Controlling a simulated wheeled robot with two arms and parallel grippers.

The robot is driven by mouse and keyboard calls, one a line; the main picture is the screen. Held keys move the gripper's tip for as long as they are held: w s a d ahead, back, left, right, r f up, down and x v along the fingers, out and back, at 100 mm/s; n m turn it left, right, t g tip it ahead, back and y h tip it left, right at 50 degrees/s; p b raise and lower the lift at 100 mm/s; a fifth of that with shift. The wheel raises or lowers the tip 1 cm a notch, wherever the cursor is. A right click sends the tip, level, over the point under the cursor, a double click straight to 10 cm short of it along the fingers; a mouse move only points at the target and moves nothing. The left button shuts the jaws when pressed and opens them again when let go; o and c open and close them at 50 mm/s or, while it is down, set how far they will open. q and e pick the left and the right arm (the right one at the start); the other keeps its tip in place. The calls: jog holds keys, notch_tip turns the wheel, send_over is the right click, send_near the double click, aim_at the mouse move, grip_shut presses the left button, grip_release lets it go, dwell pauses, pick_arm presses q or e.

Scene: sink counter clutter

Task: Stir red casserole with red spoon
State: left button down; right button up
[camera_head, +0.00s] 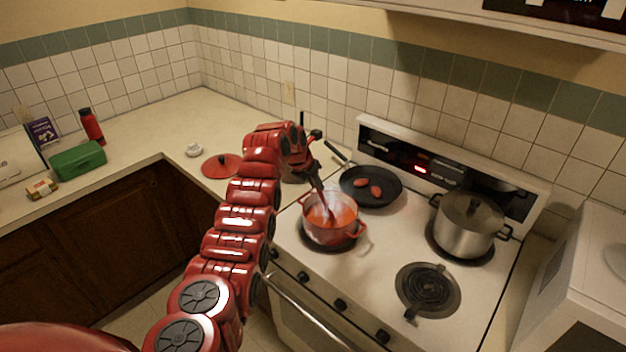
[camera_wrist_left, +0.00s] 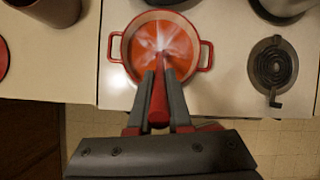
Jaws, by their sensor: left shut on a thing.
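The red casserole (camera_head: 329,235) sits on the front left burner of the stove, filled with orange-red liquid. It also shows in the left wrist view (camera_wrist_left: 116,47) with its two side handles. My left gripper (camera_head: 312,170) is above the pot, shut on the red spoon (camera_head: 324,201). The spoon slants down with its lower end in the liquid; that end is hidden. In the left wrist view the spoon's handle (camera_wrist_left: 159,100) lies between the two fingers of the left gripper (camera_wrist_left: 160,92). My right gripper is not in view.
A black pan (camera_head: 389,198) with two reddish pieces is on the burner behind the casserole. A lidded steel pot (camera_head: 466,232) stands at the back right. The front right burner (camera_head: 428,289) is empty. A red lid (camera_head: 221,166) lies on the counter left of my arm.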

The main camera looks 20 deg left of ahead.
pick_arm(q)
jog(key=shift+w+f, duration=0.15)
jog(key=shift+f, duration=0.3)
